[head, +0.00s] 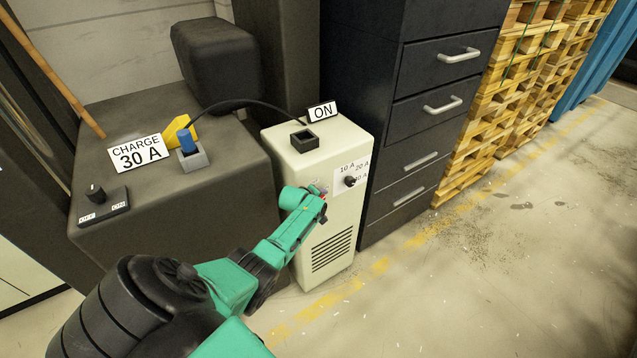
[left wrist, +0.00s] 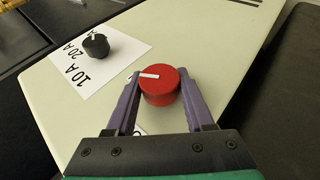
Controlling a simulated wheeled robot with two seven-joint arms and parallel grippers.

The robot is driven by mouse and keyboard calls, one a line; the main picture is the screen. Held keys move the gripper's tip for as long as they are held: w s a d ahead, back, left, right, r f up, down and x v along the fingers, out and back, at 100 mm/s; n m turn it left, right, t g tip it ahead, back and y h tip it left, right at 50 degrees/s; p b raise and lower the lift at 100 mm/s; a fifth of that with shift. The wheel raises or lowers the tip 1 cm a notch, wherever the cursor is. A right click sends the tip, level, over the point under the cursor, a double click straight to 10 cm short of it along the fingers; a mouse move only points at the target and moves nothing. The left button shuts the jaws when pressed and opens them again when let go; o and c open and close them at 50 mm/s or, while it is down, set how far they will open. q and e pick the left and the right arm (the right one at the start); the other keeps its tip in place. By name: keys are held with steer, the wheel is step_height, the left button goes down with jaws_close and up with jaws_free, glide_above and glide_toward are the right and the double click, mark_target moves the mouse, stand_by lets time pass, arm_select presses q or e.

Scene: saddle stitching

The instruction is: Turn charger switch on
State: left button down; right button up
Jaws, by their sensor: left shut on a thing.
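The charger (head: 343,218) is a cream box with a vented front, and it also shows in the left wrist view (left wrist: 215,35). On its front is a red round switch knob (left wrist: 160,90) with a white pointer line. My left gripper (head: 321,198) reaches the charger front. In the left wrist view its purple fingers (left wrist: 160,76) are shut on the red knob, one on each side. Most of the knob is hidden in the head view. Lettering below the knob is mostly covered. My right gripper is not in view.
A black current dial (head: 350,181) sits near the red knob. Left is a dark machine with a CHARGE 30 A sign (head: 138,154), blue plug (head: 187,140) and OFF/ON switch (head: 95,193). Drawers (head: 432,75) stand right.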

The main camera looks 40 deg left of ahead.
arm_select(q)
steer(key=shift+d+g, duration=0.1)
steer(key=shift+g, duration=0.4)
steer(key=shift+f+m+g+y+b, duration=0.15)
steer(key=shift+m+g+y+b, duration=0.25)
steer(key=shift+g, duration=0.4)
steer(key=shift+g+b, duration=0.8)
steer(key=shift+b, duration=0.15)
steer(key=shift+g+y+b, duration=0.3)
steer(key=shift+g+b, duration=0.2)
steer(key=shift+c, duration=1.4)
jaws_free()
steer(key=shift+r, duration=0.2)
